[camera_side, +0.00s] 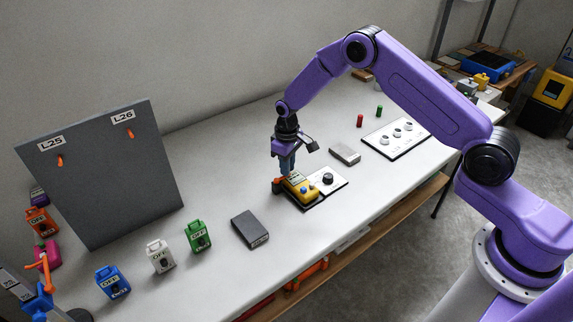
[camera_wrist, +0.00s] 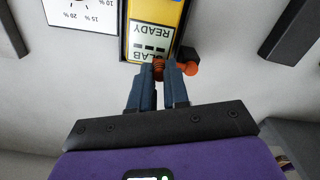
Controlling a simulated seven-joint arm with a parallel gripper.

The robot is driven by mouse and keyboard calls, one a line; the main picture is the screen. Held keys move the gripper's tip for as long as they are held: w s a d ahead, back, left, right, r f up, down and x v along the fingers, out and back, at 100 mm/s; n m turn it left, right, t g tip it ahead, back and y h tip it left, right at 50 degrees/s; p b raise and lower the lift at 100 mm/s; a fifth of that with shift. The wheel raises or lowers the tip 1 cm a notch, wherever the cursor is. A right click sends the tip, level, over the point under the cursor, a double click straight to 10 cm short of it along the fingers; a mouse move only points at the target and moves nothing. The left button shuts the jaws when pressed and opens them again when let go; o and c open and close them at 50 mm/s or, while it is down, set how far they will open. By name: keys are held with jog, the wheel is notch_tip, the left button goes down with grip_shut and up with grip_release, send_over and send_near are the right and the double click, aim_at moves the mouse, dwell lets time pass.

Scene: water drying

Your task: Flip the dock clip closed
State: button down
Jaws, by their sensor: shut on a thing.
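The orange dock clip (camera_side: 277,186) is at the left end of the yellow device, beside my gripper. In the wrist view the orange clip (camera_wrist: 190,69) shows between and to the right of my fingers. My gripper (camera_side: 286,170) points down over the device's end, and its dark blue fingers (camera_wrist: 160,75) are shut on the clip. The yellow device (camera_side: 308,193) lies on the dock (camera_side: 339,183), a white-topped board with a black knob. Its display (camera_wrist: 150,40) reads READY. The clip's pivot is hidden, and I cannot tell its exact angle.
A grey block (camera_side: 345,153) lies behind the dock, and a dark box (camera_side: 249,229) lies to its left. Several coloured tags stand farther left, near a dark upright panel (camera_side: 105,175). A white board with dials (camera_side: 397,138) lies at right. The table (camera_side: 210,270) has bare room between these.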

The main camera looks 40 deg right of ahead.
jog(key=c, duration=1.1)
grip_release()
jog(key=shift+r, duration=0.15)
notch_tip(320, 180, up, 17)
jog(key=shift+r, duration=0.1)
jog(key=s+a+r+n, duration=0.2)
jog(key=s+r, duration=0.1)
jog(key=s, duration=0.7)
jog(key=s+a+r+n, duration=0.2)
jog(key=s+a+r, duration=0.15)
jog(key=s, duration=0.75)
jog(key=s+d+n, duration=0.2)
jog(key=s+d, duration=0.2)
jog(key=s, duration=0.6)
jog(key=s+d+n, duration=0.2)
jog(key=s+d, duration=0.2)
jog(key=s, duration=0.6)
jog(key=shift+d+f, duration=0.3)
jog(key=shift+d, duration=0.1)
